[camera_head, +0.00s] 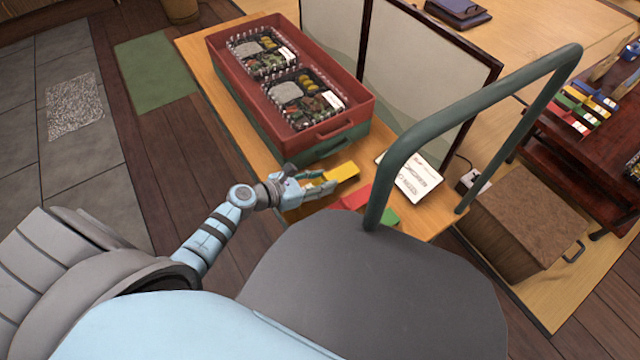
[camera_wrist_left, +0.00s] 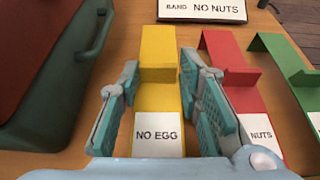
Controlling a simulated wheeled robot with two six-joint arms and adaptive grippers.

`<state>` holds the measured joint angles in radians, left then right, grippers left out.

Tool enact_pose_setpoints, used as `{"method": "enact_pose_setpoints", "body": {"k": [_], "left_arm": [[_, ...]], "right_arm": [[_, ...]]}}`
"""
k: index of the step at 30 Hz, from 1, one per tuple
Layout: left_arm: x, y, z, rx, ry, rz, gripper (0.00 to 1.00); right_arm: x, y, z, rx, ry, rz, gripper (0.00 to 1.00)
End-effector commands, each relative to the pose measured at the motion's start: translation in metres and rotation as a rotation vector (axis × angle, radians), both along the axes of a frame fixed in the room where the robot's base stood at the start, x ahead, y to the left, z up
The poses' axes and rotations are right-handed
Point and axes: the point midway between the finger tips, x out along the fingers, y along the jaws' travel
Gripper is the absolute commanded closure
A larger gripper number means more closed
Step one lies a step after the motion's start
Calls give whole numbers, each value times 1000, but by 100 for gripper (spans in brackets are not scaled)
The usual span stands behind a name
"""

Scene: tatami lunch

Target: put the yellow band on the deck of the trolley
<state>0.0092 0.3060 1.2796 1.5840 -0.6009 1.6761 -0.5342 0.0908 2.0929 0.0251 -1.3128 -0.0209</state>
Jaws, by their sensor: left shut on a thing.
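The yellow band (camera_head: 343,172) is a bent strip with a white "NO EGG" label, at the wooden table's near end. It also shows in the left wrist view (camera_wrist_left: 159,50). My left gripper (camera_head: 318,184) is shut on it, with a finger on each side in the wrist view (camera_wrist_left: 163,110). I cannot tell whether the band still touches the table. A green tubular handle (camera_head: 480,98), apparently the trolley's, rises in front of the table. I cannot make out the trolley's deck with certainty. My right gripper is not in view.
A red band (camera_wrist_left: 232,75) and a green band (camera_wrist_left: 283,55) lie right of the yellow one. A red and green crate (camera_head: 350,112) with two lunch boxes stands left of it. A white sign card (camera_head: 412,180) and a brown box (camera_head: 530,215) are at right.

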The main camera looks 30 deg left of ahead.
Motion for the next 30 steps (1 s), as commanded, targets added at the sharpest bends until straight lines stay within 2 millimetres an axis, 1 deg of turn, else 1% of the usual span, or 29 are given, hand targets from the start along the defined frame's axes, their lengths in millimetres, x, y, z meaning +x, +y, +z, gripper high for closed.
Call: {"method": "enact_pose_setpoints", "body": {"k": [3, 8, 12, 13, 16, 25, 28, 29, 30], "left_arm": [[0, 0, -1, 0, 0, 0, 91], [0, 0, 0, 0, 0, 0, 91], [0, 0, -4, 1, 1, 0, 91], [0, 0, -4, 1, 1, 0, 65], [0, 0, -4, 1, 0, 0, 49], [0, 0, -4, 1, 0, 0, 48], [-2, 1, 1, 1, 0, 0, 48], [-4, 3, 2, 2, 1, 0, 48], [-9, 6, 4, 4, 2, 0, 48]], "right_arm": [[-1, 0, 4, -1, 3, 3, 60], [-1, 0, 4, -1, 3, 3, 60], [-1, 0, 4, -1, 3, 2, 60], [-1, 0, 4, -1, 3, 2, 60], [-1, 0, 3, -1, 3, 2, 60], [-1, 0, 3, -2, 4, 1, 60], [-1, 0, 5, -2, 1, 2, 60], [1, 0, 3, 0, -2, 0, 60], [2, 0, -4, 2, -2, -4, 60]]}}
